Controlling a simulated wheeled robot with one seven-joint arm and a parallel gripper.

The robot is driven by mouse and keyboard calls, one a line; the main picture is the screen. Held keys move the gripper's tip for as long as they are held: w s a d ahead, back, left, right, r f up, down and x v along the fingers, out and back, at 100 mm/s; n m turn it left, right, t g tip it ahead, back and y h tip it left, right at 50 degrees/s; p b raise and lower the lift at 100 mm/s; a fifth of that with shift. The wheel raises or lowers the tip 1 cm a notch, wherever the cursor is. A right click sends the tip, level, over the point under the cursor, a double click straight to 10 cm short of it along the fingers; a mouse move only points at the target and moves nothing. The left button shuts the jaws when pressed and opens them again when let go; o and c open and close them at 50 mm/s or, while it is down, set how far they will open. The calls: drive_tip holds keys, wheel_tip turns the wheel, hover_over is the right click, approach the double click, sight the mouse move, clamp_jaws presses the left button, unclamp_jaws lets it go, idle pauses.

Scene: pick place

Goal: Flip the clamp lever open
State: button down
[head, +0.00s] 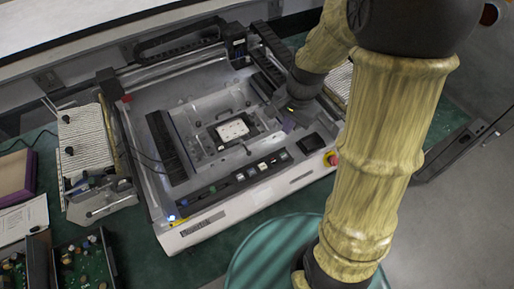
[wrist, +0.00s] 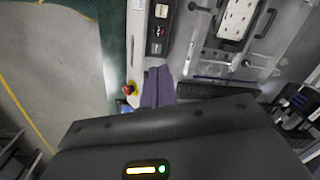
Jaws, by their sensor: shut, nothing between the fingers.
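A white plate with small holes (head: 233,129) sits in a dark-edged fixture on the grey machine (head: 195,222). The plate also shows at the top of the wrist view (wrist: 236,18). A dark curved handle (wrist: 265,23) lies beside the plate, and a thin dark bar (wrist: 212,80) lies below it; I cannot tell which, if either, is the clamp lever. My gripper (head: 288,126) is shut and empty, over the machine to the right of the plate. Its purple-grey fingers (wrist: 158,72) point toward the machine's control strip in the wrist view. Contact with anything cannot be made out.
A red emergency button (head: 331,158) stands at the machine's front right corner, near my gripper. Dark cable chains (head: 180,39) run along the back. A ribbed device (head: 84,135) and green circuit boards (head: 85,262) lie to the left. A green round stool (head: 272,258) stands in front.

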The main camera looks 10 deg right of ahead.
sight(245, 147)
drive_tip(key=w+a+f+m+g+y+b, duration=0.1)
drive_tip(key=w+f+m, duration=0.2)
drive_tip(key=w+m, duration=0.2)
drive_tip(key=shift+a+f+m, duration=0.4)
drive_tip(key=shift+m, duration=0.4)
drive_tip(key=shift+w, duration=0.1)
drive_tip(key=f, duration=0.3)
drive_tip(key=a+f+p, duration=0.1)
drive_tip(key=f, duration=0.2)
drive_tip(key=a+f, duration=0.1)
drive_tip(key=f, duration=0.2)
drive_tip(key=shift+s+a+f, duration=0.1)
drive_tip(key=shift+s+f, duration=0.15)
drive_tip(key=a, duration=0.1)
drive_tip(key=a+p, duration=0.1)
drive_tip(key=a+f+p, duration=0.1)
drive_tip(key=a, duration=0.1)
drive_tip(key=shift+s, duration=0.35)
drive_tip(key=shift+d, duration=0.1)
